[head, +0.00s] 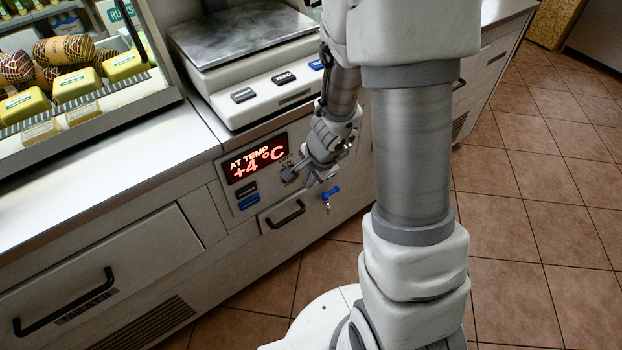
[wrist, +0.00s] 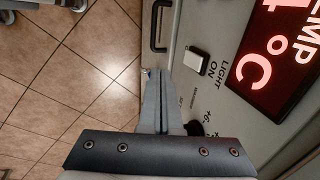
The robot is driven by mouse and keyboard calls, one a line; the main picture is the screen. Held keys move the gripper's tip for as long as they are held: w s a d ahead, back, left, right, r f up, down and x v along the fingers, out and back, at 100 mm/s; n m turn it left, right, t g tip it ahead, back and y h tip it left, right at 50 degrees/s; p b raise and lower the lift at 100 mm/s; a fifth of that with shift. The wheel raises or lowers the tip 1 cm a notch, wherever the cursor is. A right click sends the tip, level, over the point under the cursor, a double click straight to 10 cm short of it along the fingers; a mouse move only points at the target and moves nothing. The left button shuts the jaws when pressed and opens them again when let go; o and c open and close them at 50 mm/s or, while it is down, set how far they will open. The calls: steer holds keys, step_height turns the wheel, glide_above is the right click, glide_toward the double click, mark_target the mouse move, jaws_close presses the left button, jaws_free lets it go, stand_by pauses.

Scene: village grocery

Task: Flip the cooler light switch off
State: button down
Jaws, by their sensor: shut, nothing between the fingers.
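The light switch (wrist: 197,60) is a small pale rocker in a dark frame on the cooler's control panel, beside the words LIGHT ON in the wrist view. My gripper (wrist: 155,76) is shut and empty, its fingers pointing along the panel beside the switch. The fingertips appear apart from the switch, but I cannot tell the exact gap. In the head view my gripper (head: 290,175) is at the right part of the panel, by the red display (head: 258,158) reading AT TEMP +4 °C. There it hides the switch.
A dark knob (wrist: 195,128) with a number scale is beside my fingers. A drawer handle (head: 286,214) and a blue key (head: 329,193) are below the panel. A scale (head: 245,60) stands on the counter above. Tiled floor (head: 540,220) is clear to the right.

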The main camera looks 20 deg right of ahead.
steer(key=w+a+f, duration=0.1)
steer(key=w+f, duration=0.4)
steer(key=shift+a, duration=0.35)
steer(key=shift+w, duration=0.15)
steer(key=shift+w+b, duration=0.15)
steer(key=shift+b, duration=0.2)
steer(key=shift+r+p, duration=0.75)
steer(key=shift+r, duration=0.05)
